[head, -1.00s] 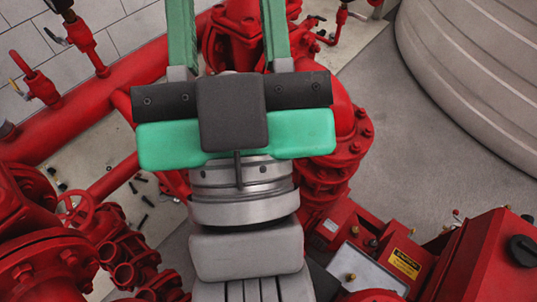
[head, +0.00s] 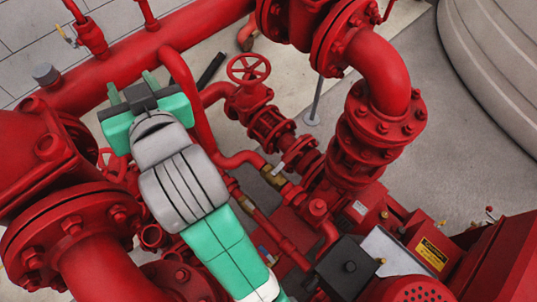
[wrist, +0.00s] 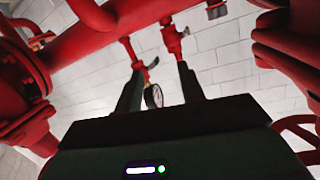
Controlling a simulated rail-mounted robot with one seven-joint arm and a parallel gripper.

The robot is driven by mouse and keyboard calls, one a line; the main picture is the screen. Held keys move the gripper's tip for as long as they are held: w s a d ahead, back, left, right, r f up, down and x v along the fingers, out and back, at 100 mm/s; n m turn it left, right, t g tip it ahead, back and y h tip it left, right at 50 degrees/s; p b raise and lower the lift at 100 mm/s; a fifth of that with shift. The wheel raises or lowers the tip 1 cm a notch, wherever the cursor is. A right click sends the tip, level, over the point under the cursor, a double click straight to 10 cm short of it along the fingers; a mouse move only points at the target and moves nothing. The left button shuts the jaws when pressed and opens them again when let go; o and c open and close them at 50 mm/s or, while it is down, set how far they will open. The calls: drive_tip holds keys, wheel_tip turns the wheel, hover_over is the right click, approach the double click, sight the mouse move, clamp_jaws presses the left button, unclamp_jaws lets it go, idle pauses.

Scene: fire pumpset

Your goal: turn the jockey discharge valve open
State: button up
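A small red handwheel valve (head: 248,69) stands on the thin pipe line near the top middle of the head view, clear of my arm. A second red handwheel (head: 112,163) is partly hidden behind my arm at the left; part of a handwheel also shows at the right edge of the wrist view (wrist: 301,132). No label shows which one is the jockey discharge valve. My gripper (head: 131,88) is above the pipes, left of the upper handwheel and apart from it. In the wrist view its two fingers (wrist: 160,72) stand apart with nothing held between them.
A thick red pipe (head: 128,62) runs along the wall behind my gripper. Large flanged pipework (head: 70,225) stands close to my arm at the left. A tall flanged elbow (head: 385,75) rises at the right. A round gauge (wrist: 153,96) hangs beyond my fingers. Open floor lies at the right.

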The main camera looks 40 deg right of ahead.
drive_tip(key=w+d+f+m+g, duration=0.2)
drive_tip(key=d+f+g, duration=0.1)
drive_tip(key=f, duration=0.4)
drive_tip(key=w+d+f+m+g, duration=0.1)
drive_tip(key=w+d+f+g, duration=0.15)
drive_tip(key=f, duration=0.45)
drive_tip(key=m+g, duration=1.1)
approach(292, 155)
drive_tip(key=shift+y, duration=0.3)
drive_tip(key=f+b, duration=0.2)
drive_tip(key=f, duration=0.2)
drive_tip(key=f+b, duration=0.2)
drive_tip(key=f, duration=0.1)
drive_tip(key=shift+s+d+f, duration=0.15)
drive_tip(key=shift+d+f, duration=0.05)
drive_tip(key=shift+f, duration=0.2)
drive_tip(key=shift+c, duration=0.2)
clamp_jaws()
